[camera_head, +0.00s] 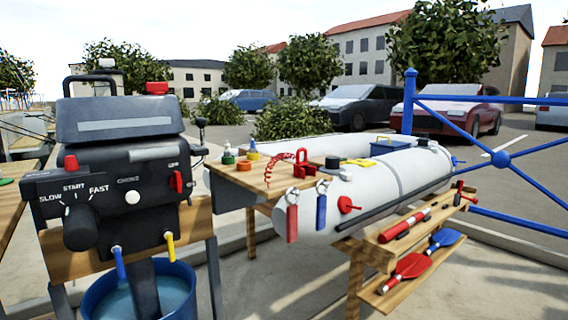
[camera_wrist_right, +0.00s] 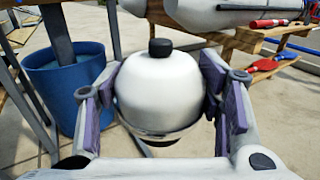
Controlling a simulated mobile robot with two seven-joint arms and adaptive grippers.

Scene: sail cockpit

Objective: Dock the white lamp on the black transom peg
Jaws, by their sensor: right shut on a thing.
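The white lamp (camera_wrist_right: 157,88) is a rounded white dome with a black knob on top, in the middle of the right wrist view. My right gripper (camera_wrist_right: 162,104) is shut on it, with purple-lined pads pressed against its left and right sides. The lamp's underside is mostly hidden. The head view shows neither gripper nor the lamp. A small dark cylinder (camera_head: 332,162) stands on the wooden board in the head view; I cannot tell whether it is the black transom peg. My left gripper is not in view.
A black outboard motor (camera_head: 122,165) is on the left, above a blue water bucket (camera_head: 172,295), also in the wrist view (camera_wrist_right: 52,92). A white inflatable tube (camera_head: 385,185) carries red and blue tags. A low wooden shelf (camera_head: 400,240) holds paddles. A blue railing (camera_head: 520,170) is on the right.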

